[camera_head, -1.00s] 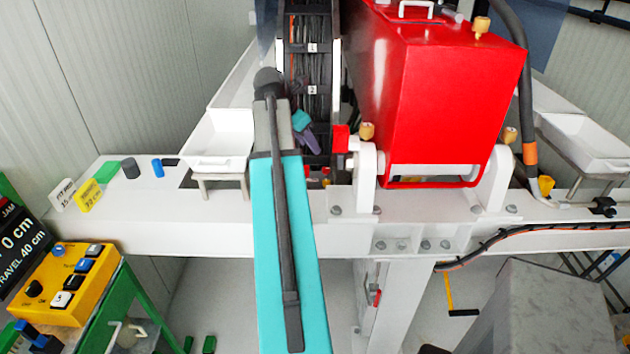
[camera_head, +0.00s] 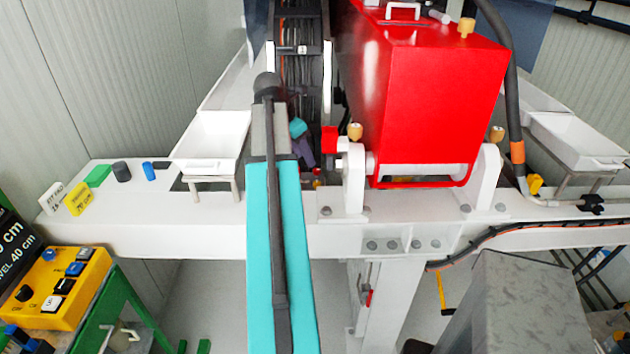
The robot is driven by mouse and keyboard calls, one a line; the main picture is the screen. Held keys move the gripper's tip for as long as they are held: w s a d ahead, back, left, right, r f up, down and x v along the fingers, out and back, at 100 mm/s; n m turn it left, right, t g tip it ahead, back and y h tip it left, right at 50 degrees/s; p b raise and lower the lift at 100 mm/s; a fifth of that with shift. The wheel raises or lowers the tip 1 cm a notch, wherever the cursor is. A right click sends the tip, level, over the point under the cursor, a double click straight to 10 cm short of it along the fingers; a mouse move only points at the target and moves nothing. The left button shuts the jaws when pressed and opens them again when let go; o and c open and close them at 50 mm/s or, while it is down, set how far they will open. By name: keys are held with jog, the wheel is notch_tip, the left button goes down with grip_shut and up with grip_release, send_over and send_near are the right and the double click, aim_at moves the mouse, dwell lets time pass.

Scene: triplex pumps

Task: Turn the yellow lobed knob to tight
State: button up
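A small bright yellow piece (camera_head: 535,184) sits at the right, beside the foot of the dark hose on the white beam; it is too small to tell whether it is lobed. Tan-yellow knobs also show: one beside the red box's left pivot (camera_head: 355,132), one at its right pivot (camera_head: 497,134), and one on its top (camera_head: 466,28). I cannot tell which is the lobed knob. My teal arm reaches away up the middle. Its far end is hidden behind its own links, with small teal and purple parts showing beside it. My gripper's fingers are not visible.
The red box (camera_head: 430,100) stands between white brackets on the white beam (camera_head: 200,228). White trays (camera_head: 212,140) (camera_head: 575,140) flank it. A yellow control box (camera_head: 62,285) is at lower left. A grey block (camera_head: 530,300) stands at lower right.

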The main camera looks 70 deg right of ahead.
aim_at(318, 183)
jog(key=shift+p+x, duration=1.7)
jog(key=shift+x, duration=4.6)
jog(key=shift+w, duration=0.1)
